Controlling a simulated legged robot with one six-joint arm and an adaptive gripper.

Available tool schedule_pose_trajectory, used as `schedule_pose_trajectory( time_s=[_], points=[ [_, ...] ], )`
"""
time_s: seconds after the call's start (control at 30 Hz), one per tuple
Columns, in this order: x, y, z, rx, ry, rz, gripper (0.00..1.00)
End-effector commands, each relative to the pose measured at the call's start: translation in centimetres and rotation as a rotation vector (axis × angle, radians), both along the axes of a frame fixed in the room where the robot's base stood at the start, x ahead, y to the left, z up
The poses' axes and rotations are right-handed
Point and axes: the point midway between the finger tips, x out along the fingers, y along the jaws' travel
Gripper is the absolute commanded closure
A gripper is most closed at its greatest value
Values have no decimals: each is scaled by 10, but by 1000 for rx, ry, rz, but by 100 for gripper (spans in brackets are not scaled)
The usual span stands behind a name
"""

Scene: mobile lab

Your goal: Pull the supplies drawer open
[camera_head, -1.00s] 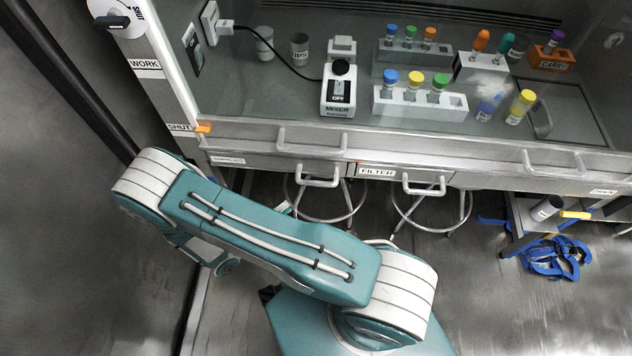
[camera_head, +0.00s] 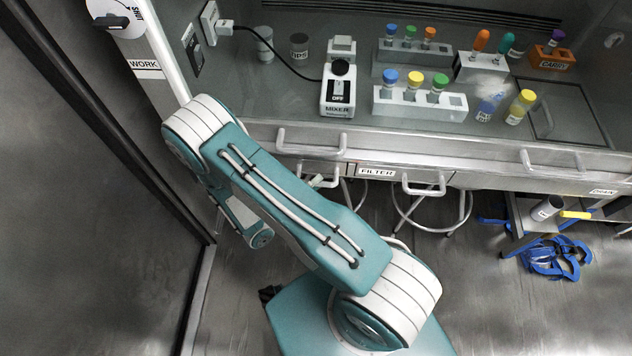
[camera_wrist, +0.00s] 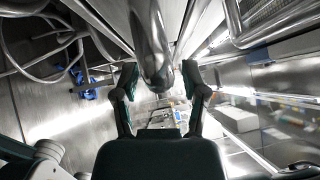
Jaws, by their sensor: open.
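The drawer fronts run under the bench in the head view. A drawer labelled FILTER (camera_head: 376,171) has a bar handle (camera_head: 424,188) to its right. The drawer front left of it is mostly covered by my arm, and I cannot read a supplies label. Part of a handle (camera_head: 322,181) shows there beside my arm. In the wrist view my gripper (camera_wrist: 161,100) is open, its two dark fingers apart. A thick shiny metal bar (camera_wrist: 152,45) reaches down between the fingers, close to the camera. I cannot tell whether they touch it. The head view does not show my fingertips clearly.
Above the drawers, a sash handle (camera_head: 311,148) sticks out from the bench edge. The bench holds a mixer (camera_head: 338,92) and tube racks (camera_head: 420,103). A stool (camera_head: 430,222) stands beneath. Blue straps (camera_head: 555,258) lie on the floor at the right. A wall (camera_head: 70,210) is at the left.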

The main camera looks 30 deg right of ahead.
Motion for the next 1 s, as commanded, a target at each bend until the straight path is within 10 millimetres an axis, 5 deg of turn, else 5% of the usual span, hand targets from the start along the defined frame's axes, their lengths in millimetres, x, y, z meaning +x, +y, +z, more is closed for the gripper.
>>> schedule_pose_trajectory(
  time_s=[0.1, 0.2, 0.23, 0.63, 1.0],
  points=[
    [0, 0, 0, 0, 0, 0, 48],
    [0, 0, 0, 0, 0, 0, 92],
    [0, 0, 0, 0, 0, 0, 100],
    [-7, 4, -1, 3, 3, 2, 100],
    [-66, 40, -1, 2, 5, 8, 100]
  ],
)
